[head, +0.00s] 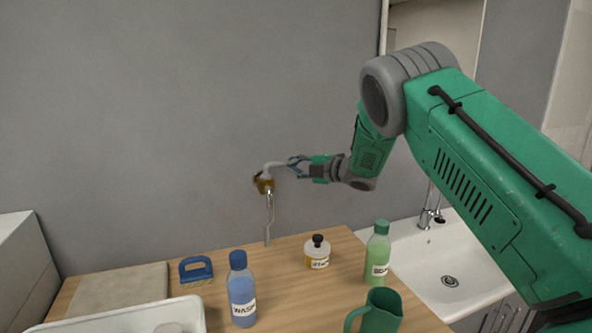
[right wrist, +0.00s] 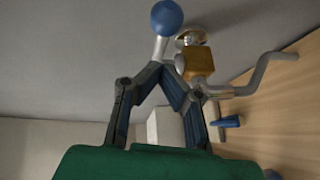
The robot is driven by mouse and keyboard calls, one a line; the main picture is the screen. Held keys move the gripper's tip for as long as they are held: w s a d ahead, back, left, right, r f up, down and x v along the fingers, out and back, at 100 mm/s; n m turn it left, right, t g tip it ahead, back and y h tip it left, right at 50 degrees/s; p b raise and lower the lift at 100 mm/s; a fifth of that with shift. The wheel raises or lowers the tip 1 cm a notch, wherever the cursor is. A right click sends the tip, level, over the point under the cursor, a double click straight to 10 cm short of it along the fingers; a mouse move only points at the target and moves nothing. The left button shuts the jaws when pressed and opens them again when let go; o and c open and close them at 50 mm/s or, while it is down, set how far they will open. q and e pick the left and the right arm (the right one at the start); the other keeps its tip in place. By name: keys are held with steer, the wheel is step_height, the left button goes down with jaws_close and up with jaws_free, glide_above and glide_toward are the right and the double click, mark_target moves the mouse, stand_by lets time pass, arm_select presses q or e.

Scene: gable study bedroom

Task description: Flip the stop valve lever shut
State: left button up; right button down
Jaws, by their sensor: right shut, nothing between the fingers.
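The stop valve has a brass body (head: 264,184) on the grey wall above the counter. Its grey lever (head: 276,164) extends to the right from the top of the body, about level. In the right wrist view the lever shows as a short grey stem with a blue ball (right wrist: 167,18) on its end, beside the brass body (right wrist: 195,63). My right gripper (head: 293,165) is shut and empty at the lever's outer end. In the right wrist view its fingertips (right wrist: 165,70) meet close to the stem; whether they touch it I cannot tell. My left gripper is out of view.
A thin bent pipe (head: 269,218) hangs below the valve. On the wooden counter (head: 220,265) stand a blue bottle (head: 241,290), a small jar (head: 317,253), a green bottle (head: 377,252) and a green jug (head: 382,310). A blue brush (head: 196,270) lies left; a sink (head: 455,255) is right.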

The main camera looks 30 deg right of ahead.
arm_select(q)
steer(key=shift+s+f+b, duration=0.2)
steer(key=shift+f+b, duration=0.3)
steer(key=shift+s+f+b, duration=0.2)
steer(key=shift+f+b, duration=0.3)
arm_select(e)
steer(key=d+v, duration=0.1)
steer(key=v, duration=0.9)
steer(key=shift+w+d, duration=0.15)
steer(key=shift+d, duration=0.2)
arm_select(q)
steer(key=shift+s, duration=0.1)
arm_select(e)
steer(key=shift+a+r, duration=0.1)
steer(key=shift+r, duration=0.05)
